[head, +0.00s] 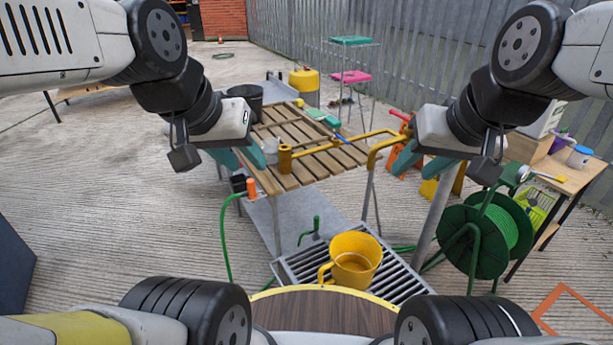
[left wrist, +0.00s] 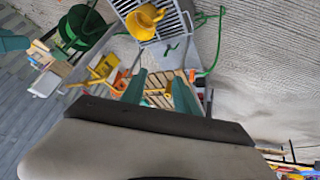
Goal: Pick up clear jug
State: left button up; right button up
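A small clear jug (head: 271,150) stands on the wooden slatted table (head: 318,165), near its left front edge, just left of a brass-yellow cup. My left gripper (head: 240,158) has teal fingers spread apart with nothing between them. It is just left of the jug in the head view; whether it touches the jug I cannot tell. The same open left gripper (left wrist: 160,88) shows in the left wrist view over the slatted table, where I cannot make out the jug. My right gripper (head: 420,162) is open and empty at the table's right side, by a yellow pipe.
A brass-yellow cup (head: 285,158) is close beside the jug. A black bucket (head: 246,98) and green items (head: 322,116) are on the table's far part. A yellow bucket (head: 354,258) stands on a metal grate in front. A green hose reel (head: 485,238) stands at right.

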aim_at(269, 148)
jog(key=i+j+z, duration=0.1)
jog(key=j+z, duration=0.3)
jog(key=j, duration=0.6)
jog(key=i+j+z, duration=0.45)
jog(key=j, duration=0.3)
jog(key=i, duration=0.1)
